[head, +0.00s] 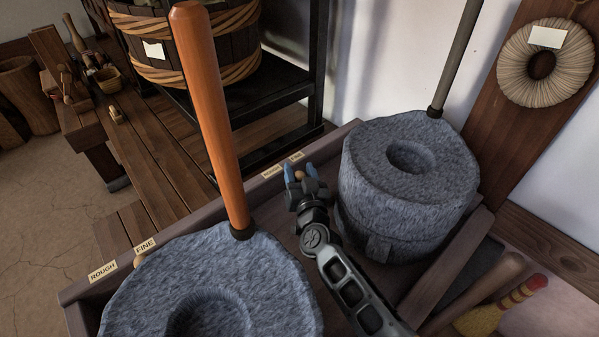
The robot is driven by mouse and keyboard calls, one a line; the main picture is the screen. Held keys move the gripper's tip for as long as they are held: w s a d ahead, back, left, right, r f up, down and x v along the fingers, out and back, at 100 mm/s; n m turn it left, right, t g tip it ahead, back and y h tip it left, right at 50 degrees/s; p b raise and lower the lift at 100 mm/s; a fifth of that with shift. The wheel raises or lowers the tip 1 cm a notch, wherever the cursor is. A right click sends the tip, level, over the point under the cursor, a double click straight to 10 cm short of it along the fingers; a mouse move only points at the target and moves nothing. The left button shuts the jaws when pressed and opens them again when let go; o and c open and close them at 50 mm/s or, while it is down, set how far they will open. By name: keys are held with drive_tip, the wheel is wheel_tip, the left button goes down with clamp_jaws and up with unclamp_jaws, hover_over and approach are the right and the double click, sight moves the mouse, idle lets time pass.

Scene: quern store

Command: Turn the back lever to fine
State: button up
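The back quern (410,185) is a grey-blue stone with a hollow in its top, at the right of the head view. Behind it, the bench rim carries a "ROUGH" label (271,171) on the left and a "FINE" label (297,157) on the right. The small wooden knob of the back lever (300,175) shows closer to "FINE" than to "ROUGH". My gripper (301,172) has its blue fingertips on either side of this knob. I cannot tell whether they press on it. The rest of the lever is hidden by my gripper.
The front quern (250,270) has a tall orange handle (205,110) left of my arm. Its own lever knob (139,260) is near another "FINE" label (145,246). A grey rod (457,55) rises from the back quern. Wooden handles (485,290) lie at lower right.

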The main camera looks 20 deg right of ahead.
drive_tip(key=shift+a, duration=0.15)
clamp_jaws()
